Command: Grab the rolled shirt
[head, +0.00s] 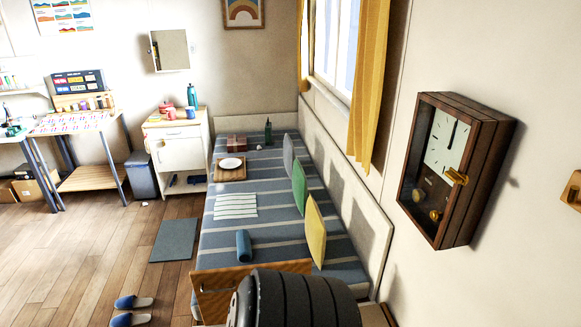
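A small blue roll (243,246) lies on the blue-and-cream striped bed (220,262), near the bed's closer end. It looks like the rolled shirt, but it is too small to make out its folds. It lies on the mattress just beyond the wooden bed end (215,285), with clear mattress around it. Neither my left nor my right gripper is in view.
Blue slippers (133,302) and a grey mat (173,240) lie on the floor left.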

